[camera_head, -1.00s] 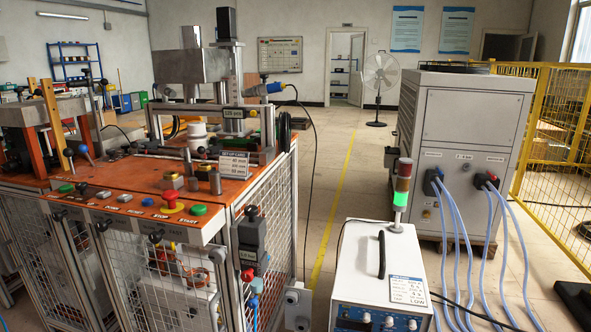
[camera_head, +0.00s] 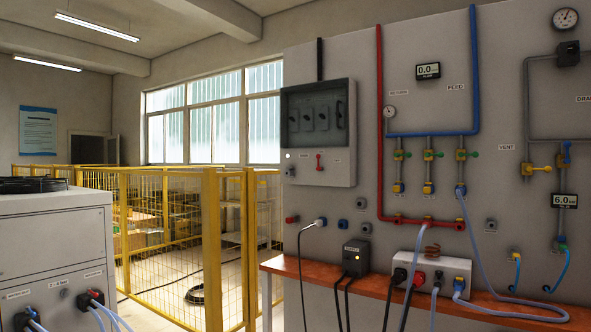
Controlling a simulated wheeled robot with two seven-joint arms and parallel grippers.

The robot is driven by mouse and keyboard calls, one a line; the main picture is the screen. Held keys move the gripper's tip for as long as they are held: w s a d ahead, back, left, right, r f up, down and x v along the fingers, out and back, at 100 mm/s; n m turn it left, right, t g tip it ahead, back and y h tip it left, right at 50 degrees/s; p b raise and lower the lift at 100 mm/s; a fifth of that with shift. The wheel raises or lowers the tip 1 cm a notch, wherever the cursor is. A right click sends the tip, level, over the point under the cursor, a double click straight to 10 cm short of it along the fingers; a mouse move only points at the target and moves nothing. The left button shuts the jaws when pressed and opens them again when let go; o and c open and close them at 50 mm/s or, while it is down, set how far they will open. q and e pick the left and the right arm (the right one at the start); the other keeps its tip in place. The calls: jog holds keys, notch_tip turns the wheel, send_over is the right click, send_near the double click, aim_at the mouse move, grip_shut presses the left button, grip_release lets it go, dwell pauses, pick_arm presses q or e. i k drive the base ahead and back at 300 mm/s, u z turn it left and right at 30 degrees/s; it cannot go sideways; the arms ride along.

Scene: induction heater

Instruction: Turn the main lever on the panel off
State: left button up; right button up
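A grey electrical panel (camera_head: 344,172) is mounted on the wall in the middle of the head view. Its dark window shows several switches. A small red lever (camera_head: 319,161) sits on the panel's lower strip, its handle seeming to point down; its exact position is too small to read. A small white light (camera_head: 289,156) shows at the left of that strip. Neither of my grippers is in view.
A wooden shelf (camera_head: 420,295) with a socket box (camera_head: 432,270) and hanging cables runs below the panel. Red and blue pipes with valves are on the wall to the right. A yellow mesh fence (camera_head: 180,240) and a white cabinet (camera_head: 55,255) stand at left.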

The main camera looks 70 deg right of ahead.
aim_at(318, 156)
jog(key=z, duration=3.95)
jog(key=i, duration=2.5)
jog(key=u, duration=3)
jog(key=i, duration=2.05)
jog(key=z, duration=0.05)
